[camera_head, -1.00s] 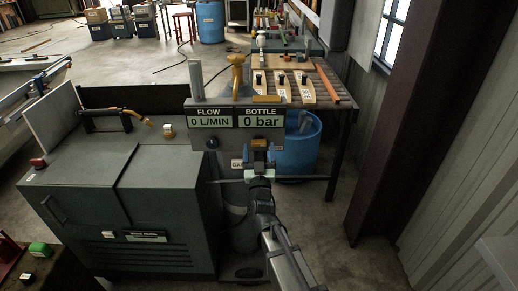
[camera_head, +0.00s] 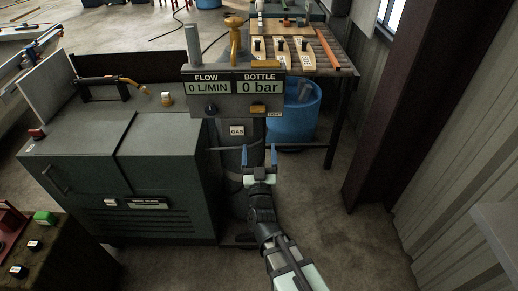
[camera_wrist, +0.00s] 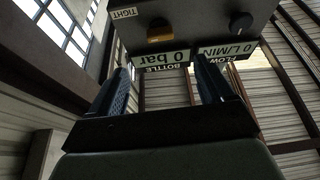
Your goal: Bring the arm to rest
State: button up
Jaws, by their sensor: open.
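My gripper (camera_head: 259,156) is in the lower middle of the head view, in front of the gas bottle and below the gauge panel. Its two blue fingers stand apart with nothing between them. In the wrist view my gripper (camera_wrist: 163,85) also shows open, its fingers pointing up toward the panel (camera_wrist: 190,25). My arm reaches in from the bottom right of the head view.
The gauge panel (camera_head: 233,105) reads 0 L/MIN and 0 bar. A green welding cabinet (camera_head: 165,190) stands left, a blue barrel (camera_head: 293,118) behind right. A dark steel column (camera_head: 395,110) rises at right. The floor (camera_head: 345,230) right of my arm is clear.

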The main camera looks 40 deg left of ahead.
dwell(0.6)
